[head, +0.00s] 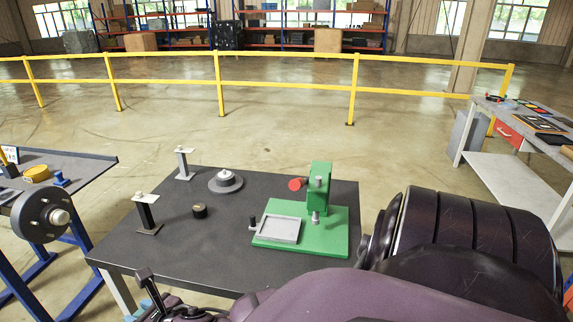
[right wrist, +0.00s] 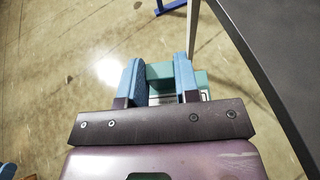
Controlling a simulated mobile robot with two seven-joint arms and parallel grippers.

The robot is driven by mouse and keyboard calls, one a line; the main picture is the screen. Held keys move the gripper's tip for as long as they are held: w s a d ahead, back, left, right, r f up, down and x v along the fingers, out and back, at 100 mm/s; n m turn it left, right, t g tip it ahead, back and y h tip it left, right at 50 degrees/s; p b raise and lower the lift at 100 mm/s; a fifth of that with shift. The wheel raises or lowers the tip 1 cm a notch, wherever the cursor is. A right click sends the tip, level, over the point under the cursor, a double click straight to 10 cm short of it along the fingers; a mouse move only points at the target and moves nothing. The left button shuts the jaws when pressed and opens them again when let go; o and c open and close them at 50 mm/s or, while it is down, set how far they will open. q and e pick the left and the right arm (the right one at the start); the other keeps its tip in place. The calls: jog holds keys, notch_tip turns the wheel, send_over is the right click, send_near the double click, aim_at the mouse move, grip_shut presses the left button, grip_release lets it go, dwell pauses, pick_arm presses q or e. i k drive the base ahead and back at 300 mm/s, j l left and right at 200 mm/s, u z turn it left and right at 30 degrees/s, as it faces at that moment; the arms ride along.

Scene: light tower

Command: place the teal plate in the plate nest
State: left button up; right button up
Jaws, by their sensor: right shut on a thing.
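The teal plate (right wrist: 160,72) is between the two blue fingers of my right gripper (right wrist: 158,80) in the right wrist view. The gripper is shut on it and holds it over the floor, just outside the dark table's edge. Part of the plate is hidden by the fingers and gripper body. In the head view my right arm crosses the bottom of the picture. My left gripper is not in view.
The dark table (head: 150,255) also bears a grey round base (head: 226,182), a small black cylinder (head: 200,211) and two posts (head: 147,213) (head: 184,163). A red knob (head: 297,184) is on the press. Side benches stand left and right. The front left tabletop is clear.

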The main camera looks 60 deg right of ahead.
aim_at(279, 228)
jog(key=k+l+u, duration=0.1)
jog(key=k, duration=0.25)
jog(key=k+l+u, duration=0.1)
jog(key=k, duration=0.25)
jog(key=k+l+u, duration=0.25)
jog(key=k+l, duration=0.25)
jog(key=k+l+u, duration=0.1)
jog(key=l, duration=0.25)
jog(key=k+l+u, duration=0.15)
jog(key=k+l, duration=0.1)
jog(key=l, duration=0.2)
jog(key=k+l+u, duration=0.1)
jog(key=l, duration=0.2)
jog(key=k+l, duration=0.1)
jog(key=l, duration=0.15)
jog(key=k+l, duration=0.1)
jog(key=l, duration=0.35)
jog(key=l+u, duration=0.15)
jog(key=l, duration=0.3)
jog(key=k+l, duration=0.15)
jog(key=l, duration=0.3)
jog(key=k+l+u, duration=0.1)
jog(key=l, duration=0.35)
